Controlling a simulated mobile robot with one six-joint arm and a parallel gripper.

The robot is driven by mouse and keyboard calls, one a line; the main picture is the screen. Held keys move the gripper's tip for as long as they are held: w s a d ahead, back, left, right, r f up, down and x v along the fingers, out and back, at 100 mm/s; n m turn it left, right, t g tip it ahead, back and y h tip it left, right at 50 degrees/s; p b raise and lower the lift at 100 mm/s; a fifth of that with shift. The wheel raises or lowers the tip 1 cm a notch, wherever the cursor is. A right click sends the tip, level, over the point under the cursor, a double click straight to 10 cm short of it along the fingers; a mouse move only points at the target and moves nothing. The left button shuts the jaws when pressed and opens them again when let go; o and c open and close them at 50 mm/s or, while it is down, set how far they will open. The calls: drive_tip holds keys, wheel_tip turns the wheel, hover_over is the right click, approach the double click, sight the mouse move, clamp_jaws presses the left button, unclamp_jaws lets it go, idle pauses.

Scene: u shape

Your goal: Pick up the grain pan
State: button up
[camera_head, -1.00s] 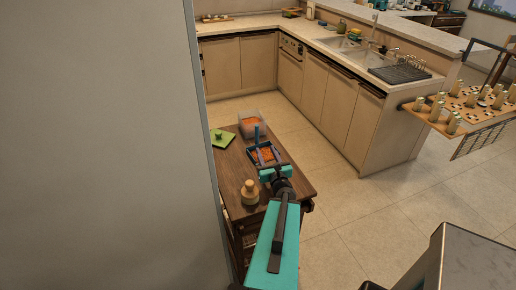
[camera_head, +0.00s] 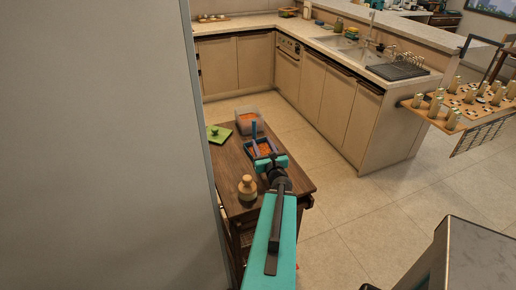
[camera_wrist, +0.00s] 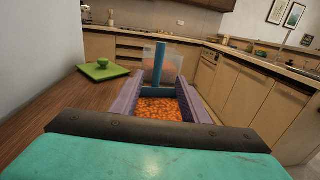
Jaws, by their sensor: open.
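The grain pan (camera_head: 254,144) is a small blue tray with orange grain in it and a blue upright handle at its far side. It stands on the dark wooden table. In the wrist view the grain (camera_wrist: 158,107) lies straight ahead, and the blue handle (camera_wrist: 159,62) rises behind it. My gripper (camera_head: 264,154) is at the near side of the pan. Its two purple fingers are apart in the wrist view (camera_wrist: 160,88), one on each side of the pan. I cannot tell whether they touch its walls. My gripper partly hides the pan in the head view.
A clear bin (camera_head: 248,117) with orange contents stands just behind the pan. A green lid or board (camera_head: 218,134) lies to the left. A wooden bottle-like object (camera_head: 247,188) stands on the near part of the table (camera_head: 233,168). A grey wall closes off the left.

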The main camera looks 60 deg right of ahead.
sight(255, 132)
drive_tip(key=shift+b+x, duration=1)
drive_tip(key=shift+b, duration=1.2)
drive_tip(key=w+b, duration=0.1)
drive_tip(key=b, duration=0.2)
drive_tip(key=shift+d+f, duration=0.15)
drive_tip(key=shift+d, duration=0.25)
drive_tip(key=shift+w+d+r, duration=0.25)
drive_tip(key=shift+d, duration=0.1)
drive_tip(key=shift+w+d+p, duration=0.25)
drive_tip(key=shift+p, duration=0.05)
drive_tip(key=shift+w+d+f, duration=0.1)
drive_tip(key=shift+w+d, duration=0.25)
drive_tip(key=shift+w, duration=0.1)
drive_tip(key=shift+f+p+x, duration=0.15)
drive_tip(key=shift+p+x, duration=0.4)
drive_tip(key=shift+x, duration=0.8)
drive_tip(key=shift+f+p+x, duration=0.2)
drive_tip(key=shift+p+x, duration=0.35)
drive_tip(key=shift+x, duration=0.75)
drive_tip(key=shift+w+a, duration=0.1)
drive_tip(key=shift+a, duration=0.05)
drive_tip(key=shift+c, duration=0.3)
clamp_jaws()
